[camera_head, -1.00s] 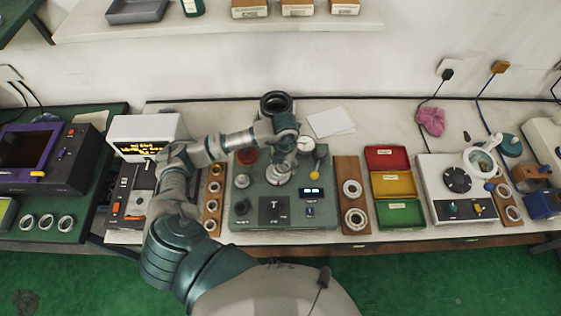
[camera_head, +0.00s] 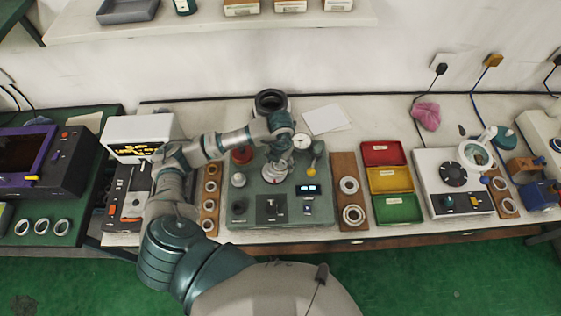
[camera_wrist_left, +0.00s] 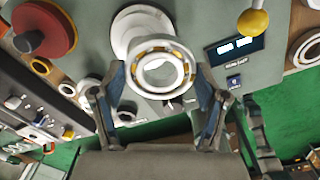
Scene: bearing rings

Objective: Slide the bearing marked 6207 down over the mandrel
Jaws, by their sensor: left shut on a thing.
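My left gripper (camera_head: 276,160) is over the green fixture (camera_head: 290,212), above a pale round stack (camera_head: 273,181). In the left wrist view its two fingers (camera_wrist_left: 162,80) are shut on a bearing (camera_wrist_left: 183,82), a pale metal ring with a yellowish ball cage. The ring's number cannot be read. A white round disc (camera_wrist_left: 128,32) shows behind and partly under the ring. The ring and wrist hide the mandrel, so I cannot tell whether the ring is around it or above it. My right gripper is not in view.
A red knob (camera_head: 241,155), a dial gauge (camera_head: 301,141) and a yellow-topped lever (camera_head: 311,173) stand close around the gripper. Wooden boards with rings flank the fixture, such as the right one (camera_head: 345,170). Red, yellow and green bins (camera_head: 389,180) lie further right.

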